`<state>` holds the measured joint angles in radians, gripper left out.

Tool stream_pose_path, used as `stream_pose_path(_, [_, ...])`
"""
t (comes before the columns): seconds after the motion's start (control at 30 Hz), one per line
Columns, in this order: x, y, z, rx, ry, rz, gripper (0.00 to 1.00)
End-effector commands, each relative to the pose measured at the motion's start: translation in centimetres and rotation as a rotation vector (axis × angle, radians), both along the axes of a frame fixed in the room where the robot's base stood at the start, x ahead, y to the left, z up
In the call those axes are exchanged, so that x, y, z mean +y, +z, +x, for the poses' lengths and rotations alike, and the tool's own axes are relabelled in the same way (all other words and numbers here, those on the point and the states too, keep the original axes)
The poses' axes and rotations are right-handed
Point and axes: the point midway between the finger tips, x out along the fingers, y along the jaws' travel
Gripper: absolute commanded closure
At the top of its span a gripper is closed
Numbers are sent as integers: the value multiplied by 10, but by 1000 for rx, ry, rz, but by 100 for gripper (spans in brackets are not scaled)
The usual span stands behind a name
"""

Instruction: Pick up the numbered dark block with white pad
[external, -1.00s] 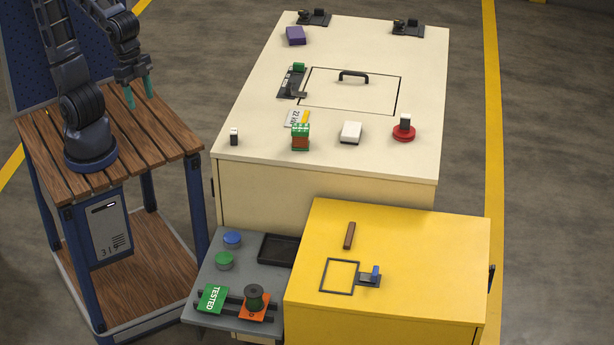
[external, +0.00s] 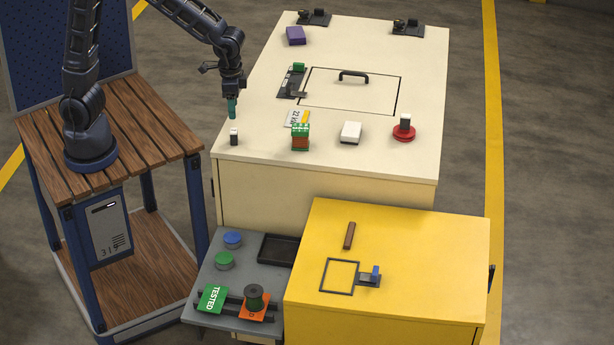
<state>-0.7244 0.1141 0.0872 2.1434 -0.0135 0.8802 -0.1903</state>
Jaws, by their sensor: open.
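A small dark block with a white pad on top (external: 234,138) stands upright near the front left corner of the cream cabinet top (external: 262,85). Its number is too small to make out. My gripper (external: 232,108) points down just above the block, with its teal fingers close over the white pad and nothing seen between them. From this side the fingers overlap, so the gap between them is hidden. The block looks untouched on the surface.
A tag (external: 297,118) lies behind. A yellow cabinet (external: 420,250) stands in front.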

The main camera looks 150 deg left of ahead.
Motion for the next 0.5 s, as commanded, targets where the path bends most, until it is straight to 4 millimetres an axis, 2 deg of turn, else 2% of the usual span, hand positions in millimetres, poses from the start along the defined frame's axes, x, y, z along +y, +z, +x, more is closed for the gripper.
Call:
stream_pose_path(0.1, [5, -8, -2, 5, 12, -4, 45])
stream_pose_path(0.5, [4, -56, -2, 5, 11, -5, 45])
